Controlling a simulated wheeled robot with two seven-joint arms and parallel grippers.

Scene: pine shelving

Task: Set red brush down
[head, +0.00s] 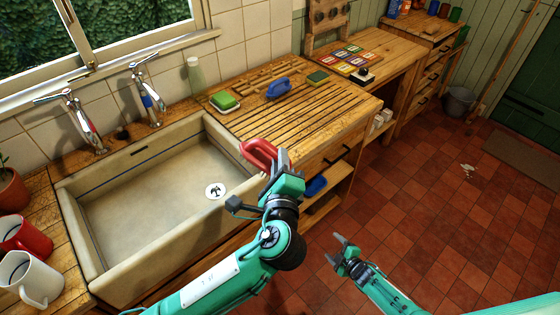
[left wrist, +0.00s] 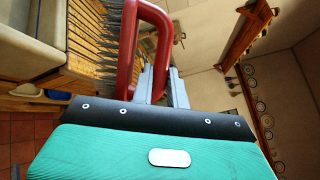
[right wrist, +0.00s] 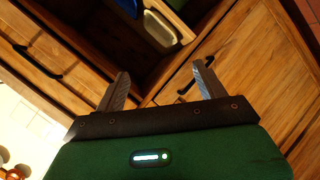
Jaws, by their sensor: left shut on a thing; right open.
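The red brush (head: 257,152) has a looped red handle and is held up in front of the sink's right front corner, near the drainboard's front edge. My left gripper (head: 281,163) is shut on its handle. In the left wrist view the red brush (left wrist: 130,45) stands between and beside the fingers, with dark bristles on its left side. My right gripper (head: 342,247) is open and empty, low over the tiled floor. In the right wrist view its fingers (right wrist: 158,88) are apart in front of wooden drawers.
The grooved wooden drainboard (head: 290,129) carries a blue brush (head: 278,88), a green sponge (head: 223,101) and another green sponge (head: 318,77). Its front half is bare. The sink (head: 110,265) lies left. Mugs (head: 35,278) stand at the far left.

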